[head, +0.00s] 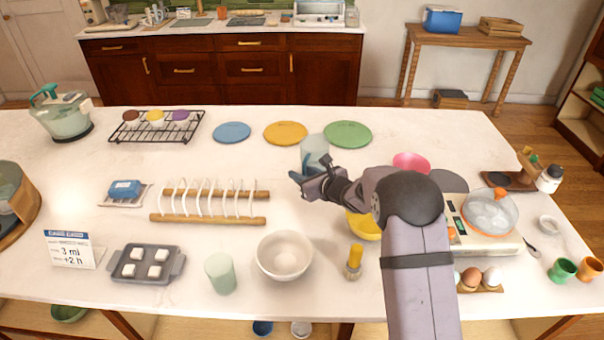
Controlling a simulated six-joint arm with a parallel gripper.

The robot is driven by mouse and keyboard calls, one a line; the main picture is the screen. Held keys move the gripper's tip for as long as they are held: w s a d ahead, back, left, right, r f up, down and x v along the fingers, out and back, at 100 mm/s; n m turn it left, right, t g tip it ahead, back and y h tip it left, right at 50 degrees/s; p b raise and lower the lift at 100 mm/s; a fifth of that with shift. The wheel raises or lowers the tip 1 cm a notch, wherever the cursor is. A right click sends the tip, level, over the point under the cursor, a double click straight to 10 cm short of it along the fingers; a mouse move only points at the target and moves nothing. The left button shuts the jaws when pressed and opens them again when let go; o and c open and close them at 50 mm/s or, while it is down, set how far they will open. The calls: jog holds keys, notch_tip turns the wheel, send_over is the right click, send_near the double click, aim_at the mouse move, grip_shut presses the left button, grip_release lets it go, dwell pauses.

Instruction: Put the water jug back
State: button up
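My gripper (312,180) is near the middle of the counter, far to the right of that jug. A pale translucent cup (314,146) shows just behind my gripper. I cannot tell whether the fingers touch it. The fingers are small and partly covered by my wrist, so their opening is unclear.
Blue (232,132), yellow (285,133) and green (347,134) plates lie behind. A domed appliance (488,215) stands right.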

jog(key=shift+r, duration=0.15)
jog(key=b+v, duration=0.3)
jog(key=v, duration=0.9)
dwell(0.4)
